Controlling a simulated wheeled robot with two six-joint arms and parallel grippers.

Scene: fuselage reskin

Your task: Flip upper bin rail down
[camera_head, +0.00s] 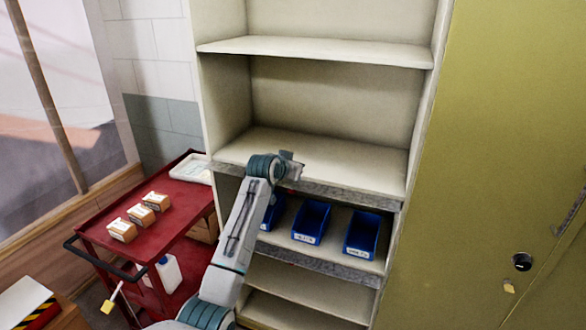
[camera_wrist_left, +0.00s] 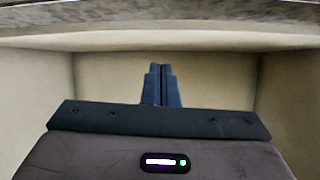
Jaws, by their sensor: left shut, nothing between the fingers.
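The upper bin rail (camera_head: 345,194) is a grey, worn strip along the front edge of the shelf above the blue bins in the head view. A similar grey strip (camera_wrist_left: 160,12) crosses the top of the left wrist view. My left gripper (camera_head: 298,172) is at the left part of the upper rail, its wrist covering part of the strip. I cannot tell whether it touches the rail. In the left wrist view its fingers (camera_wrist_left: 161,86) are shut together and empty, pointing into a bare shelf compartment. My right gripper is not in view.
Blue bins (camera_head: 311,222) stand on the shelf below, with a lower grey rail (camera_head: 320,262) along its front. A red cart (camera_head: 176,225) with small boxes (camera_head: 140,215) and a white tray (camera_head: 190,168) stands left. A yellow-green cabinet (camera_head: 490,150) stands right. The upper shelves are empty.

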